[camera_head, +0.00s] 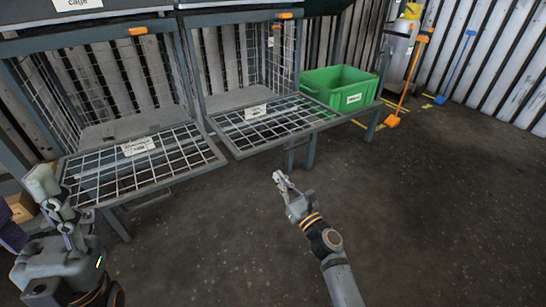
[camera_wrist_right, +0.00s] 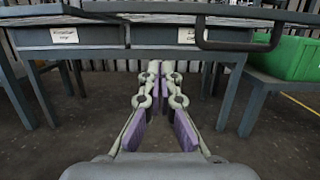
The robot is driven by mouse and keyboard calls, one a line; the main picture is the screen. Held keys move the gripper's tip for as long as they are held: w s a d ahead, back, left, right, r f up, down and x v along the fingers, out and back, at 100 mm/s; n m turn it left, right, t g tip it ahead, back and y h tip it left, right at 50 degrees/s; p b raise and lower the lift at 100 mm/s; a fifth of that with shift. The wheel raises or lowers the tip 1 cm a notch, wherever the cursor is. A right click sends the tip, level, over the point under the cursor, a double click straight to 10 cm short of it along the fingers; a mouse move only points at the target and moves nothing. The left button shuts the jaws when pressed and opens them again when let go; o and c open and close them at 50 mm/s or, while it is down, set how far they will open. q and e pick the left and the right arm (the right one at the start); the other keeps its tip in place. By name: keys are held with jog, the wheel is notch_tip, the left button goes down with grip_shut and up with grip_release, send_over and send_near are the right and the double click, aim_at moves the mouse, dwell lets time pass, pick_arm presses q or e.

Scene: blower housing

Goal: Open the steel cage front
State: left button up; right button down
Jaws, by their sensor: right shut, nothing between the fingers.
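Two grey steel wire cages stand side by side in the head view. The left mesh front (camera_head: 105,178) is folded down flat, and so is the right mesh front (camera_head: 290,127); each carries a white label, and both cages are open at the front. My right gripper (camera_head: 279,178) is shut and empty, below and in front of the right mesh front, apart from it. In the right wrist view its fingertips (camera_wrist_right: 154,66) meet, with labelled front edges and a dark handle (camera_wrist_right: 240,44) beyond. My left gripper (camera_head: 48,190) is beside the left front's outer corner; its jaw opening is unclear.
Orange latches (camera_head: 138,31) sit on the cages' top edges. A green bin (camera_head: 335,97) stands right of the cages. An orange-based pole (camera_head: 391,120) and a cylinder (camera_head: 410,35) stand farther right. Table legs (camera_wrist_right: 232,97) are under the cages. The floor (camera_head: 430,210) at right is clear.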

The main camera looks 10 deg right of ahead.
jog(key=w+a+r+p, duration=0.1)
jog(key=w+r, duration=0.3)
jog(key=r, duration=0.1)
jog(key=shift+w+a+p, duration=0.35)
jog(key=shift+w, duration=0.05)
